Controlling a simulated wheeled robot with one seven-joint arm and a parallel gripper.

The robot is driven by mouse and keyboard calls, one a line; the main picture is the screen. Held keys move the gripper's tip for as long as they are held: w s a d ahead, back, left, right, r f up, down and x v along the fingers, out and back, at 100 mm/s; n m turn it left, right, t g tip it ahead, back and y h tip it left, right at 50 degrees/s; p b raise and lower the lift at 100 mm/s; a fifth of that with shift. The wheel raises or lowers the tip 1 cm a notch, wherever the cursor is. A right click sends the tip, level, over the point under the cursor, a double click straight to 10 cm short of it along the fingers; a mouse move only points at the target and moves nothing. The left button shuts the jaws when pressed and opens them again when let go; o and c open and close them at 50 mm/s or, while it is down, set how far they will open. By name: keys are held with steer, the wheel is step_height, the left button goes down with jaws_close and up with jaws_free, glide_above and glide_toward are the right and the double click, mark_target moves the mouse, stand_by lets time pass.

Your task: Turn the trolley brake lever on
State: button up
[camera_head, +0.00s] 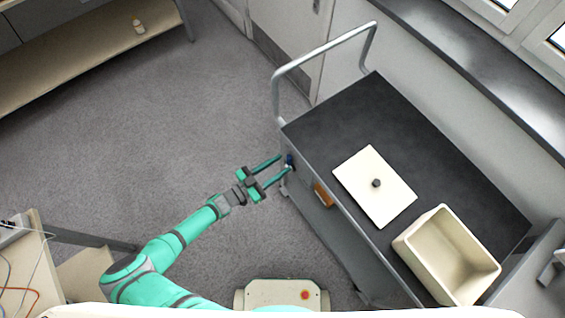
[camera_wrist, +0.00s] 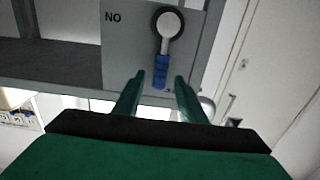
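The trolley (camera_head: 400,135) stands at the right in the head view, with a dark top and a curved metal push handle. Its brake lever (camera_wrist: 165,38) shows in the wrist view on a grey end plate marked "NO". The lever has a round silver pivot at the top and a blue grip hanging straight down. In the head view the blue grip (camera_head: 289,159) shows at the trolley's near left corner. My gripper (camera_wrist: 157,82) is open, its two green fingers pointing at the blue grip, one to each side. I cannot tell whether they touch it. It also shows in the head view (camera_head: 283,162).
On the trolley top lie a cream lid (camera_head: 362,195) with a dark knob and an open cream bin (camera_head: 410,243). An orange-brown block (camera_head: 323,194) is on the trolley's near side. A shelf (camera_head: 90,55) stands far left. Grey floor left of the trolley is clear.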

steer(key=shift+x, duration=0.95)
jaws_close()
